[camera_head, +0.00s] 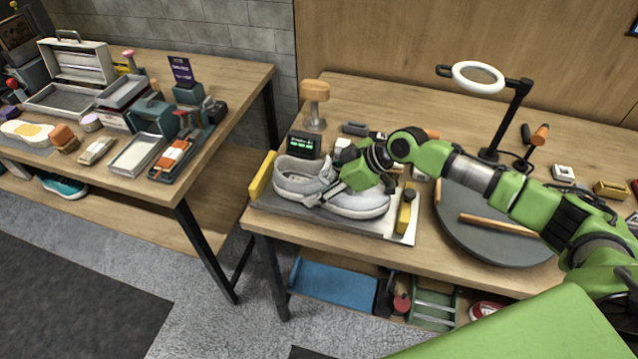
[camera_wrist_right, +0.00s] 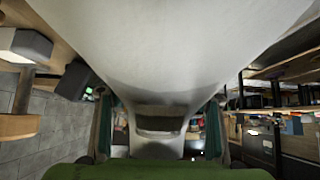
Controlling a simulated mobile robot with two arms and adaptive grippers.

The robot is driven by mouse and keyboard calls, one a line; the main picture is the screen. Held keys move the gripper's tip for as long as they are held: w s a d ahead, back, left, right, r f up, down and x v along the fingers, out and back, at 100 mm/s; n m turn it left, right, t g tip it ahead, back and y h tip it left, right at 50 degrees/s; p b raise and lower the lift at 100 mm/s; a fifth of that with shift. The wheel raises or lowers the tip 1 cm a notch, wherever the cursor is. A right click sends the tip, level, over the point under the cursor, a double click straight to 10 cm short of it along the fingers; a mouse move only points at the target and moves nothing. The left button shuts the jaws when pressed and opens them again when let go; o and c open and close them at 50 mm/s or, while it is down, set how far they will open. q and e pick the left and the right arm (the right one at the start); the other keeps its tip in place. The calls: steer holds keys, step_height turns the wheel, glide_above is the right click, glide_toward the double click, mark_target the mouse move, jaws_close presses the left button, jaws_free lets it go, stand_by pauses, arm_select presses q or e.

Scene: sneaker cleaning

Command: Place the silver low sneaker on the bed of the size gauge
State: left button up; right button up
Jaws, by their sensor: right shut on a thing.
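The silver low sneaker (camera_head: 296,181) is over the grey bed of the size gauge (camera_head: 330,223), lengthwise between its yellow end blocks, with its opening at the left and toe at the right. Whether its sole touches the bed I cannot tell. The gauge's left yellow block (camera_head: 262,176) and right yellow block (camera_head: 404,211) show clear of the shoe. My right gripper (camera_head: 335,192) is shut on the sneaker at its middle, hiding part of it. In the right wrist view, the pale sneaker (camera_wrist_right: 175,45) fills the top between the fingers. My left gripper is not in view.
A small display (camera_head: 304,144) with green digits and an orange-topped stand (camera_head: 315,95) are behind the gauge. A round grey mat (camera_head: 480,240) with a wooden bar and a ring lamp (camera_head: 478,78) are at the right. A cluttered second table (camera_head: 225,80) stands at the left.

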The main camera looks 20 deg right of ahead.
steer(key=o, duration=1.2)
steer(key=shift+f, duration=0.1)
steer(key=shift+o, duration=0.2)
steer(key=shift+r, duration=0.3)
steer(key=b+v, duration=0.1)
steer(key=v, duration=0.9)
steer(key=shift+s+d+b, duration=0.2)
steer(key=shift+d+b, duration=0.1)
steer(key=shift+b, duration=0.05)
steer(key=shift+s+d+r, duration=0.25)
steer(key=shift+d+r, duration=0.1)
steer(key=shift+r, duration=0.2)
